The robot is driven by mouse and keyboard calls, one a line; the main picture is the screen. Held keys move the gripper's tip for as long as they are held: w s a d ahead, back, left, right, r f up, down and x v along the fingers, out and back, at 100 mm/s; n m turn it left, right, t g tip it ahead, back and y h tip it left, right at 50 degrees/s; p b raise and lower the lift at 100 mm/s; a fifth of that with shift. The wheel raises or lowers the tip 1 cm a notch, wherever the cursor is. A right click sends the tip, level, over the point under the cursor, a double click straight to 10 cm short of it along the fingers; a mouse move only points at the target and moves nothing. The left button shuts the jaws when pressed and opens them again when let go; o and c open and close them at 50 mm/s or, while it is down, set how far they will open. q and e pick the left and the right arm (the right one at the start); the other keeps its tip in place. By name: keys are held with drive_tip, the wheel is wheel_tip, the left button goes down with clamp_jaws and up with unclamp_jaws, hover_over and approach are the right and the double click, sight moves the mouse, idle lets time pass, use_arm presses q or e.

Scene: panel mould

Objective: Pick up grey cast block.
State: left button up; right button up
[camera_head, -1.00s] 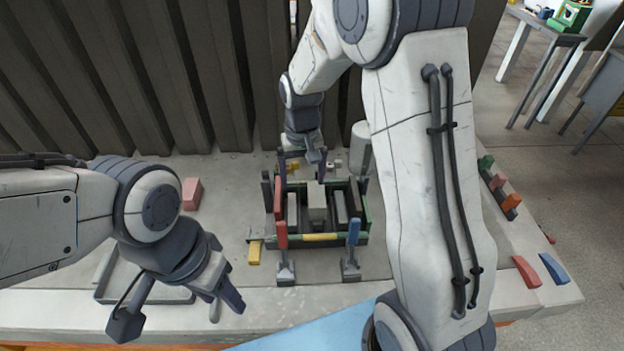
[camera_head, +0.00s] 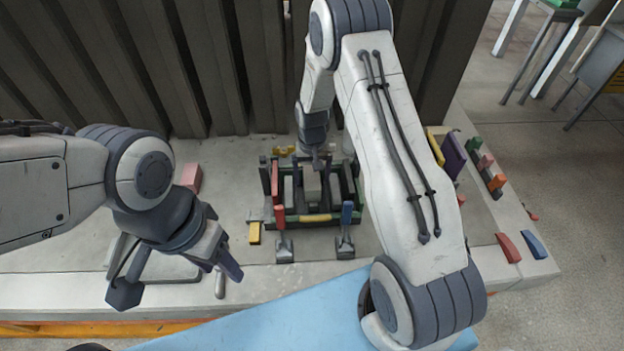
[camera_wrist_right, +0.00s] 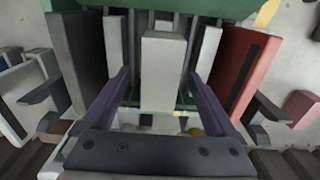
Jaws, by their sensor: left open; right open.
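The grey cast block (camera_head: 312,184) stands inside a dark green mould frame (camera_head: 308,227) on the bench. In the right wrist view the block (camera_wrist_right: 164,60) is a pale upright block in the middle, between my fingers, with grey slabs on both sides. My right gripper (camera_head: 317,163) is above the back of the mould, coming down from behind. In the right wrist view its purple fingers (camera_wrist_right: 160,85) are spread with the block between them. I cannot tell whether they touch it. My left gripper (camera_head: 228,278) is open and empty over the bench's front edge, left of the mould.
Red-handled (camera_head: 279,217) and blue-handled (camera_head: 346,213) clamps stand at the mould's front. A yellow piece (camera_head: 254,232) lies to its left, a pink block (camera_head: 190,177) further left. Coloured pieces and a purple panel (camera_head: 453,155) lie at the right. A dark ribbed wall (camera_head: 220,65) closes the back.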

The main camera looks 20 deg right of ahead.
drive_tip(key=shift+f, duration=0.6)
clamp_jaws()
drive_tip(key=shift+r, duration=0.1)
